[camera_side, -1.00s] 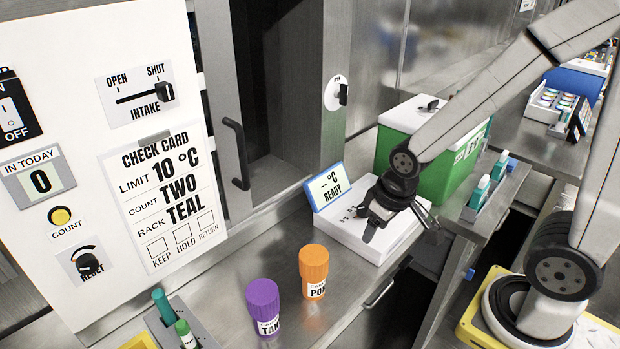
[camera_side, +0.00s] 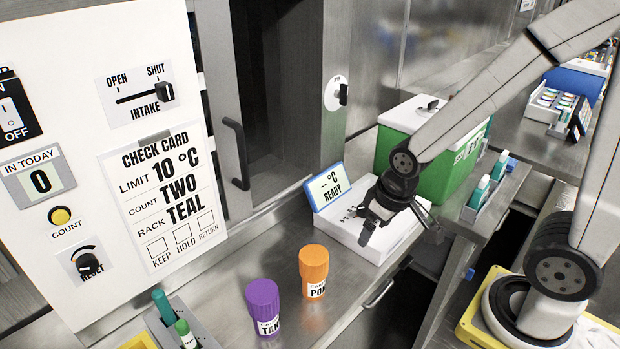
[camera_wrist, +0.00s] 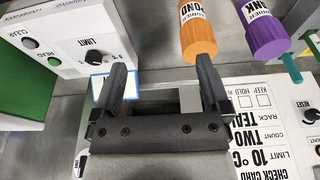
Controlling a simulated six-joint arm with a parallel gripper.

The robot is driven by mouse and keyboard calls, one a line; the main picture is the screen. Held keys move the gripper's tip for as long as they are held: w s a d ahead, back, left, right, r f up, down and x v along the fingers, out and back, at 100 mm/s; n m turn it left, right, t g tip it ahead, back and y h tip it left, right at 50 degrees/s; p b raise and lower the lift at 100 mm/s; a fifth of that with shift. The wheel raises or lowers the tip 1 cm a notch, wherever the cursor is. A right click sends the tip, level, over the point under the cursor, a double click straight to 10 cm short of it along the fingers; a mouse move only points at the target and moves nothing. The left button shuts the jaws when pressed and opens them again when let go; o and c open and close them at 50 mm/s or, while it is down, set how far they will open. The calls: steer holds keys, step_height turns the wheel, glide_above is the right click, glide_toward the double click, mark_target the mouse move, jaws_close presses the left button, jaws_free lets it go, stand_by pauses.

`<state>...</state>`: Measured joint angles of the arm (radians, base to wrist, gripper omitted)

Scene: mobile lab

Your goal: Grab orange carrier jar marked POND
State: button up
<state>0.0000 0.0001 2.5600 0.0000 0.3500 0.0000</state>
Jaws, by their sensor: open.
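The orange carrier jar (camera_side: 314,268) stands upright on the steel bench in the side view, its label partly readable as "PON". In the wrist view the orange jar (camera_wrist: 197,28) shows at the top, just beyond the right fingertip, with "POND" upside down on its label. My gripper (camera_side: 398,222) is open and empty above the white reader box, to the right of the jar and apart from it. In the wrist view my gripper (camera_wrist: 162,70) has its two dark fingers spread with nothing between them.
A purple jar (camera_side: 263,305) marked TANK stands left of the orange one.

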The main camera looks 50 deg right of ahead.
steer(key=w+d+f+n+t, duration=0.2)
steer(key=w+d+n+t, duration=0.15)
steer(key=w, duration=0.35)
steer(key=n+y, duration=1)
steer(key=y, duration=0.2)
glide_toward(326, 252)
steer(key=shift+g, duration=0.25)
steer(key=shift+w+d+f+x, duration=0.1)
steer(key=shift+x, duration=0.75)
steer(key=shift+w+d+f+x, duration=0.1)
steer(key=shift+x, duration=0.8)
steer(key=shift+w+d+f+x, duration=0.1)
steer(key=shift+w+x, duration=0.05)
steer(key=shift+x, duration=0.7)
steer(key=shift+x, duration=1.35)
